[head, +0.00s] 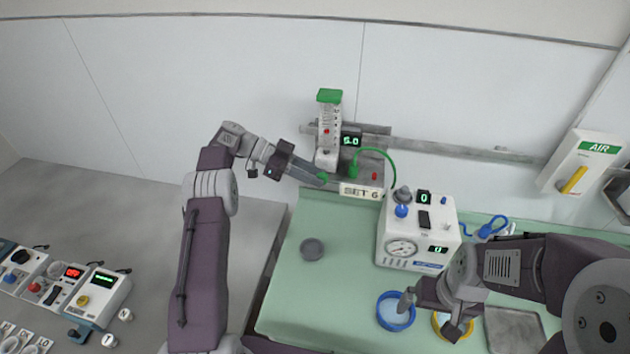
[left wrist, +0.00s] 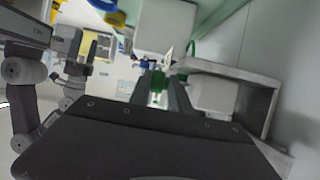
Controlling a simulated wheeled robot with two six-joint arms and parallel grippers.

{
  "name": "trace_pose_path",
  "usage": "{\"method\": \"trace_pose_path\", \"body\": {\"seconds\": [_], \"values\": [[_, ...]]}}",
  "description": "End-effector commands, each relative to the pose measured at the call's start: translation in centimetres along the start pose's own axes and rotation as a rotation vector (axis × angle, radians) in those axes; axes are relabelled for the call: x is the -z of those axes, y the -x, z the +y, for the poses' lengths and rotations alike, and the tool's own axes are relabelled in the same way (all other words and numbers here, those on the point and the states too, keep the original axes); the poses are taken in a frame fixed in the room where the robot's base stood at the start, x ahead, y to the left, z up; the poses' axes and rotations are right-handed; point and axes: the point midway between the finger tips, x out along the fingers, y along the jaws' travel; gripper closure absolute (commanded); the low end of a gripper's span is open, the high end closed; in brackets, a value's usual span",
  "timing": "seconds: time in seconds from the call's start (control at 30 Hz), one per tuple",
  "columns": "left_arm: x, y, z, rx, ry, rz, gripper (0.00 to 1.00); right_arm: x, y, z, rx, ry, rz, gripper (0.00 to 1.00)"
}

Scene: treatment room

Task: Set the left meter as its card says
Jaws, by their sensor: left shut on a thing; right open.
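The left meter (head: 329,130) stands upright at the back of the green-topped bench, with a green cap, a clear scale tube and a red mark. Its small display (head: 351,141) seems to read 5.0, though the first digit is hard to tell. The card (head: 361,191) below reads "SET 6". My left gripper (head: 322,178) is shut on the green knob at the meter's foot; the knob (left wrist: 159,82) shows between the fingers in the left wrist view. My right gripper (head: 430,317) is open and empty above the blue and yellow rings.
A white gauge box (head: 405,248) with displays reading 0 stands right of the meter. A green hose (head: 391,163) arches between them. A grey cup (head: 312,249), a blue ring (head: 396,325) and a metal tray (head: 514,330) are on the bench. An AIR wall box (head: 582,162) hangs at right.

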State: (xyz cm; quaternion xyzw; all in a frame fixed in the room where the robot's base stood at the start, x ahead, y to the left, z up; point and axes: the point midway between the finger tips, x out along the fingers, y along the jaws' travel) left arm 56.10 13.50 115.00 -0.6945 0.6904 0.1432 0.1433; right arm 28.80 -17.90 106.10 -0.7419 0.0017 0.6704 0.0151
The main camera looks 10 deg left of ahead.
Motion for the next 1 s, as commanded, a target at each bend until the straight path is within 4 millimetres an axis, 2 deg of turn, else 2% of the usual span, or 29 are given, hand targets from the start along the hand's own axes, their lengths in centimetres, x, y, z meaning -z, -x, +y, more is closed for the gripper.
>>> {"method": "trace_pose_path", "body": {"seconds": [0.03,0.63,0.67,0.7,1.0], "values": [[-0.78,-0.29,0.32,-0.013,0.010,0.007,1.00,-0.05,-0.51,0.01,0.000,0.000,0.000,0.00],[-0.50,-0.23,0.31,-0.013,0.011,0.042,1.00,-0.08,-0.80,0.01,0.000,0.000,0.000,0.00],[-0.50,-0.23,0.31,-0.013,0.011,0.042,0.71,-0.08,-0.80,0.01,0.000,0.000,0.000,0.00],[-0.49,-0.22,0.31,-0.013,0.010,0.042,0.60,-0.08,-0.79,0.01,0.000,0.000,0.000,0.00],[-0.24,-0.10,0.14,-0.006,0.005,0.042,0.60,-0.08,-0.78,0.02,0.000,0.000,0.000,0.00]]}}
